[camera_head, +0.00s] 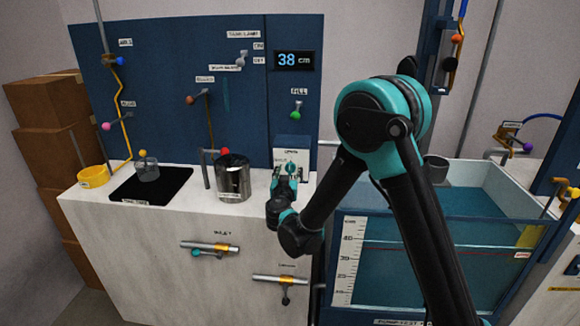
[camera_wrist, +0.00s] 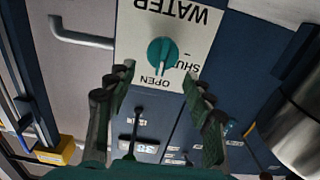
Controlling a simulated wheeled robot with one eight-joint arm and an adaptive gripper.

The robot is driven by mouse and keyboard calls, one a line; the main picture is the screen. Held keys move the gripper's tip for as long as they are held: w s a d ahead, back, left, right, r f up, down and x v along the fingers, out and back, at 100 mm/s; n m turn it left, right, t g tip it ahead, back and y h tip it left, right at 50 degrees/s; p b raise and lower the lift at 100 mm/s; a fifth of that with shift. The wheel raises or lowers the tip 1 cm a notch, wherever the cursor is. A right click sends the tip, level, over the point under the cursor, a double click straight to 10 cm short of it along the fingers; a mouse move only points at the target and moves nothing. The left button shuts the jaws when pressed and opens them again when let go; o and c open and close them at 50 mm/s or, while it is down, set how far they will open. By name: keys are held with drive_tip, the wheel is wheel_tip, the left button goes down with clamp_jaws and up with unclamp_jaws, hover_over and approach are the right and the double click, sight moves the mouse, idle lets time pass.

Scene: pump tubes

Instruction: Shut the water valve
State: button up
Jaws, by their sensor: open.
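The water valve is a round teal knob (camera_wrist: 162,52) on a white plate marked WATER, OPEN and SHUT (camera_wrist: 135,35), which appears upside down in the wrist view. The knob's raised grip runs nearly up and down in the picture, with its lower end toward OPEN; SHUT is to the lower right. In the head view the plate (camera_head: 281,159) is on a blue box at the right end of the white counter. My gripper (camera_wrist: 158,78) is open and empty, facing the plate, its fingers either side of the knob in the picture. I cannot tell whether they touch it. In the head view my gripper (camera_head: 290,174) partly hides the knob.
A metal pot (camera_head: 233,180) stands on the counter left of my gripper. A water tank (camera_head: 440,250) is to the right, behind my arm. A display (camera_head: 294,61) reads 38 cm.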

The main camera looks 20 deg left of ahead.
sight(290, 166)
drive_tip(key=shift+x, duration=1.95)
drive_tip(key=shift+c, duration=0.2)
drive_tip(key=c, duration=1.1)
